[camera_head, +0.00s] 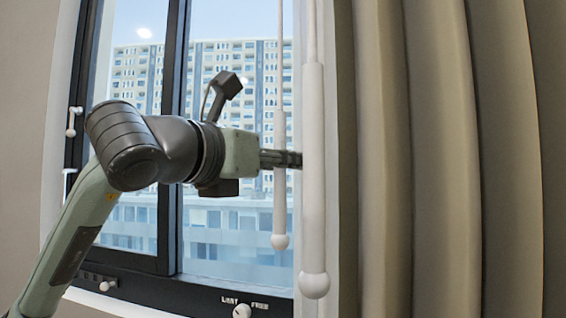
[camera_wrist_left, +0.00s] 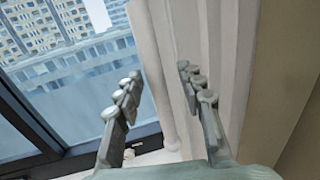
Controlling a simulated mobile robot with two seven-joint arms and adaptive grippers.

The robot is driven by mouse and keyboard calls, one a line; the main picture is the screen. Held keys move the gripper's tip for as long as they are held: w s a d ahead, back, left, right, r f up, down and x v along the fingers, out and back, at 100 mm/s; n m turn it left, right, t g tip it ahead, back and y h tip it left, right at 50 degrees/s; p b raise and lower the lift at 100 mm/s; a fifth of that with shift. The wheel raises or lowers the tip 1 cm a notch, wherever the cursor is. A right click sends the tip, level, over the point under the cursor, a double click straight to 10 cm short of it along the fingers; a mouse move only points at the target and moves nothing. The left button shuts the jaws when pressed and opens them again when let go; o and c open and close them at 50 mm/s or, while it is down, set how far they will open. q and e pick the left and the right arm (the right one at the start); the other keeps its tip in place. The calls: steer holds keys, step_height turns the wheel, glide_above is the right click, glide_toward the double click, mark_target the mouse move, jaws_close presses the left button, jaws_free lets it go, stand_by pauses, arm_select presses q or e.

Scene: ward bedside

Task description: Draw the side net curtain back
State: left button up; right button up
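Two white hanging wands with ball ends show in the head view: a nearer, thicker wand (camera_head: 313,215) and a farther, thinner wand (camera_head: 279,205). My left gripper (camera_head: 290,159) reaches across from the left at wand height, its tips partly hidden by the nearer wand. In the left wrist view the left gripper (camera_wrist_left: 158,98) is open. A pale wand (camera_wrist_left: 157,75) runs between its two fingers, apparently unclamped. Pale folded cloth (camera_wrist_left: 215,45) hangs beyond the right finger; I cannot tell whether it is the net curtain. My right gripper is not in view.
Thick beige curtain folds (camera_head: 435,160) fill the right of the head view. A dark-framed window (camera_head: 172,130) stands behind my arm, with buildings outside. A white knob (camera_head: 242,311) is on the lower frame beside lettering.

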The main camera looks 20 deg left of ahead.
arm_select(q)
steer(key=v, duration=1)
steer(key=shift+s, duration=0.2)
steer(key=shift+r, duration=0.1)
